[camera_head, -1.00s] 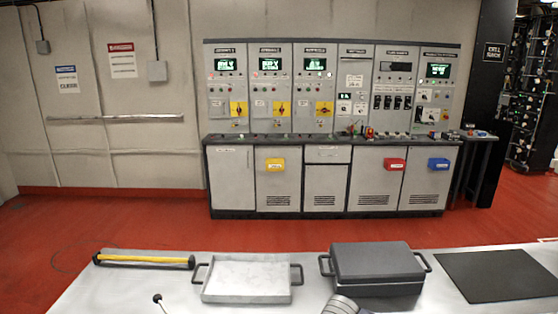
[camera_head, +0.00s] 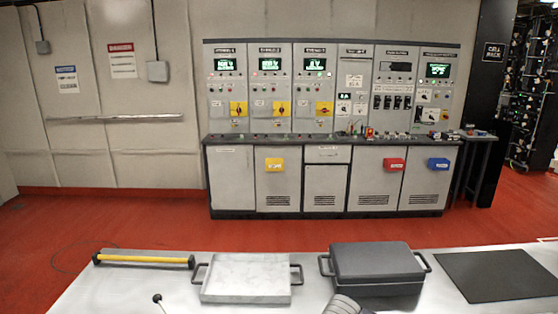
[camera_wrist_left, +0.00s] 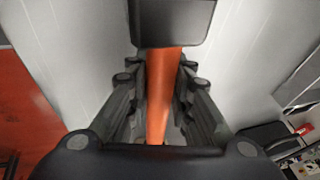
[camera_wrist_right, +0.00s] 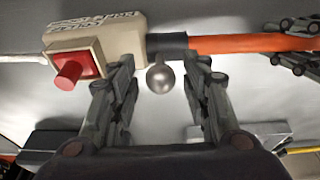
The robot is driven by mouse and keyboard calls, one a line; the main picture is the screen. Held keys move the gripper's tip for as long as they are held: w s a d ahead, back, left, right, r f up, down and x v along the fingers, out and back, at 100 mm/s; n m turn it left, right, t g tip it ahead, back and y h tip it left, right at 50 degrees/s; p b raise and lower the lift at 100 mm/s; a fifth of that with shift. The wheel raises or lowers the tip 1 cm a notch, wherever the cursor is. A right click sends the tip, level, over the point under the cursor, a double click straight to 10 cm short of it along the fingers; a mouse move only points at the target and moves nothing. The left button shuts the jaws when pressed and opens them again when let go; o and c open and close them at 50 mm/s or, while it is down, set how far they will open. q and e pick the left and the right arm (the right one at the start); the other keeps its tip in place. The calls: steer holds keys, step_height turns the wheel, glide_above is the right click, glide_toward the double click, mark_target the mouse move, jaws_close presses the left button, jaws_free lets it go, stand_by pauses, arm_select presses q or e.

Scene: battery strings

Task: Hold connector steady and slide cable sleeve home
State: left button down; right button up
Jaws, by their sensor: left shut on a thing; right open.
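A beige connector (camera_wrist_right: 97,40) with a red button (camera_wrist_right: 70,72) is at upper left in the right wrist view. A dark sleeve (camera_wrist_right: 168,44) adjoins its right end, and an orange cable (camera_wrist_right: 240,43) runs on to the right. My right gripper (camera_wrist_right: 158,62) is open, its fingertips spread just below the connector end and sleeve, with a silver ball (camera_wrist_right: 160,79) between them. My left gripper (camera_wrist_left: 160,65) is shut on the orange cable (camera_wrist_left: 161,95); it also shows at the right wrist view's right edge (camera_wrist_right: 296,50). I cannot tell whether the sleeve is fully seated.
The pale bench holds a light tray (camera_head: 247,293), a dark lidded case (camera_head: 377,262), a yellow bar (camera_head: 145,259), a small black-knobbed lever (camera_head: 158,298) and a black mat (camera_head: 500,275). Control cabinets (camera_head: 330,120) stand beyond a red floor. The bench between tray and bar is clear.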

arm_select(q)
steer(key=shift+s+a+f, duration=0.2)
steer(key=shift+s+f, duration=0.15)
steer(key=shift+f, duration=0.1)
arm_select(e)
steer(key=shift+w+r+v, duration=0.1)
steer(key=shift+w+v, duration=0.15)
steer(key=shift+v, duration=0.85)
steer(key=shift+w+r+v, duration=0.1)
steer(key=shift+w+v, duration=0.2)
steer(key=shift+v, duration=0.85)
steer(key=shift+w+v, duration=0.25)
steer(key=shift+v, duration=0.85)
arm_select(q)
steer(key=c, duration=1.4)
jaws_free()
arm_select(e)
steer(key=shift+a, duration=0.1)
arm_select(q)
steer(key=shift+o, duration=0.3)
steer(key=shift+w+r, duration=0.1)
steer(key=shift+w, duration=0.05)
steer(key=shift+w+d+r, duration=0.1)
steer(key=shift+r, duration=0.05)
